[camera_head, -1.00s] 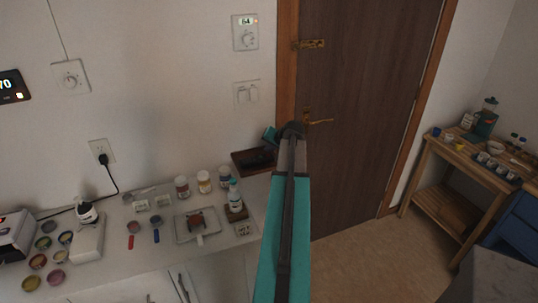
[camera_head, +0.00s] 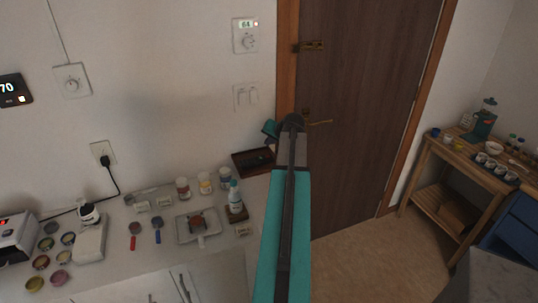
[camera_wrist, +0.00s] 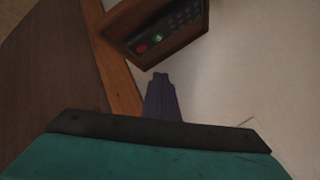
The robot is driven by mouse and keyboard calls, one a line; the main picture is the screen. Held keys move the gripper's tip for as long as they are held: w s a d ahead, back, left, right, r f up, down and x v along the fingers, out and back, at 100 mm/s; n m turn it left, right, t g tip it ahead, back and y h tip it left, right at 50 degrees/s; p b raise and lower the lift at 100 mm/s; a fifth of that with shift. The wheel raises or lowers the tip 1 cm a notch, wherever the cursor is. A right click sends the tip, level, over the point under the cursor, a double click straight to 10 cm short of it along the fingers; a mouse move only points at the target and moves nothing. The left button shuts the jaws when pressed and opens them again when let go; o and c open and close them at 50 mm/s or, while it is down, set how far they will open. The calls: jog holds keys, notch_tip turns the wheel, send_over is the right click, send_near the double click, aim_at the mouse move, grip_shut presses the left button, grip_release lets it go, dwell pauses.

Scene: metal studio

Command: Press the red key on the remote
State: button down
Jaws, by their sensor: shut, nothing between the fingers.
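The remote (camera_wrist: 182,22) is a dark handset with rows of dark keys, lying in a brown wooden tray (camera_wrist: 117,25) at the top of the wrist view. Its red key (camera_wrist: 142,48) is at the near left end, beside a green key (camera_wrist: 158,37). In the head view the tray (camera_head: 238,160) sits at the counter's back right; my gripper's fingertips cannot be made out there.
A blue-and-white bottle (camera_head: 235,197) and several jars (camera_head: 205,183) stand just left of the tray. A wooden door (camera_head: 365,110) is to the right. The wall (camera_head: 190,80) rises behind the counter (camera_head: 115,262), with a switch plate (camera_head: 247,96) above the tray.

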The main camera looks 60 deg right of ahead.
notch_tip(320, 180, up, 2)
jog(key=shift+r+p, duration=0.1)
jog(key=shift+p, duration=0.3)
dwell(2.3)
